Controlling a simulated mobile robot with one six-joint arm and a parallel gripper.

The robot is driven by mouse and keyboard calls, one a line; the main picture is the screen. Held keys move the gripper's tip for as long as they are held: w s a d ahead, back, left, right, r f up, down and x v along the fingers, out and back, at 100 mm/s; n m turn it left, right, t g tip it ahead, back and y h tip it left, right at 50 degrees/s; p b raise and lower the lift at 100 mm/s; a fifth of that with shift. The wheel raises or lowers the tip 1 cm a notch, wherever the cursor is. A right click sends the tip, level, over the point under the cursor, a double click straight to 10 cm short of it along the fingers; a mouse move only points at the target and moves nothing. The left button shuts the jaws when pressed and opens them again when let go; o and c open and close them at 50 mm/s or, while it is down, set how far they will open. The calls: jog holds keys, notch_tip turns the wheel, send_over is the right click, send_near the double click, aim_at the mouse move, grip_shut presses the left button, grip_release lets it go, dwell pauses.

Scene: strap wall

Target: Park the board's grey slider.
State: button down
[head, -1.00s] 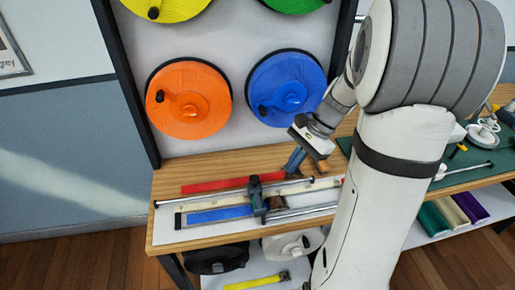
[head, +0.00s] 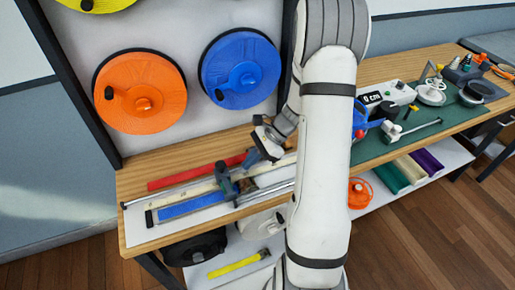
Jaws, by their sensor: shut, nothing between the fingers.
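The white board (head: 157,233) lies on the wooden bench top with metal rails along it and a blue strap (head: 190,206) on it. A dark grey slider (head: 226,184) stands across the rails, near the right end of the blue strap. My gripper (head: 253,158) is above the bench, up and to the right of the slider in the head view. Its fingers are shut and empty, and appear apart from the slider. My arm hides the right end of the board, and no parking mark can be made out.
A red strap (head: 195,176) lies behind the board. Orange (head: 139,92) and blue (head: 240,70) reels hang on the wall panel behind. A green mat (head: 425,122) with tools covers the bench to the right.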

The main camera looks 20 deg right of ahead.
aim_at(225, 179)
jog(key=shift+a+p, duration=0.4)
jog(key=shift+a, duration=1.6)
